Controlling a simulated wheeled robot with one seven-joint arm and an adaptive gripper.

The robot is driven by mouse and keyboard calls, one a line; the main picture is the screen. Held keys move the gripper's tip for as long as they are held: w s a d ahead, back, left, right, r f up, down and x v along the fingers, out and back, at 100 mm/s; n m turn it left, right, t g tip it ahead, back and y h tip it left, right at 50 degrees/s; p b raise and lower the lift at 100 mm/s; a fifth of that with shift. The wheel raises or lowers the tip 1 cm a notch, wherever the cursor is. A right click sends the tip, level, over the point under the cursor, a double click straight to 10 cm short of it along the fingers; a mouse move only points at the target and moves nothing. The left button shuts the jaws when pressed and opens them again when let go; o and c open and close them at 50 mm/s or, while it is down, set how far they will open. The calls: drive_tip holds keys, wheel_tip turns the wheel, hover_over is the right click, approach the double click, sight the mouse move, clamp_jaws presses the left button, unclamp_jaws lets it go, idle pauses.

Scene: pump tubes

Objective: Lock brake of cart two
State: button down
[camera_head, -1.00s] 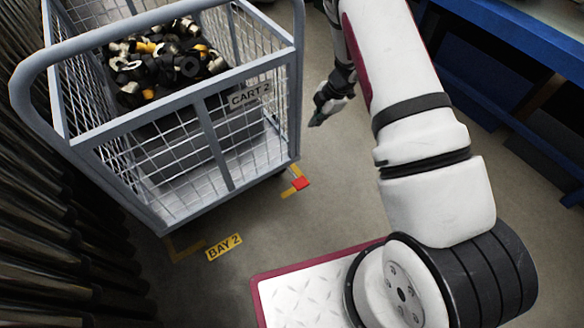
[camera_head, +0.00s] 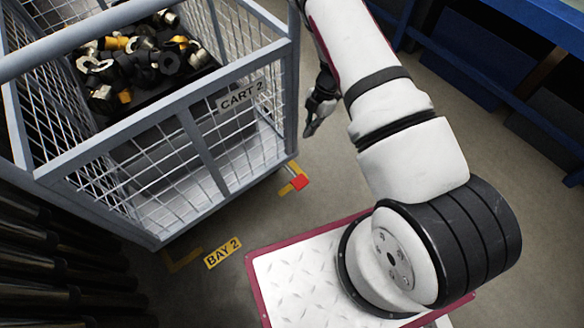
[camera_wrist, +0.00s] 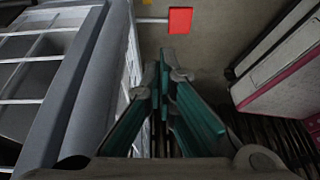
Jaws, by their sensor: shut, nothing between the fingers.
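Cart two (camera_head: 196,116) is a grey wire-mesh cart with a "CART 2" plate (camera_head: 242,96) on its side. A red pedal (camera_head: 299,183), seemingly its brake, sits low at the cart's near right corner, just above the floor. In the wrist view the red pedal (camera_wrist: 180,20) is at the end of a thin pale bar, just beyond my fingertips. My gripper (camera_head: 309,132) is shut and empty, pointing down beside the cart's right side, above the pedal. In the wrist view my gripper (camera_wrist: 164,58) shows green-sided fingers, apart from the pedal as far as I can tell.
The cart holds a dark bin of black, yellow and metal fittings (camera_head: 140,60). A yellow "BAY 2" label (camera_head: 223,252) and yellow corner marks lie on the floor. Blue shelving (camera_head: 470,60) is at right. Floor between is clear.

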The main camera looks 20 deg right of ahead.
sight(295, 176)
drive_tip(key=shift+f, duration=0.1)
drive_tip(key=b+x, duration=0.6)
drive_tip(key=x, duration=1.4)
drive_tip(key=shift+a, duration=0.15)
drive_tip(key=shift+s+f+b, duration=0.35)
drive_tip(key=shift+f+b, duration=0.1)
drive_tip(key=shift+b, duration=0.05)
drive_tip(key=shift+s+d+f+b, duration=0.1)
drive_tip(key=shift+s+f+b, duration=0.1)
drive_tip(key=shift+f+b, duration=0.3)
drive_tip(key=shift+s+d+f+b, duration=0.15)
drive_tip(key=shift+s+f+b, duration=0.1)
drive_tip(key=shift+f, duration=0.75)
drive_tip(key=shift+r, duration=0.1)
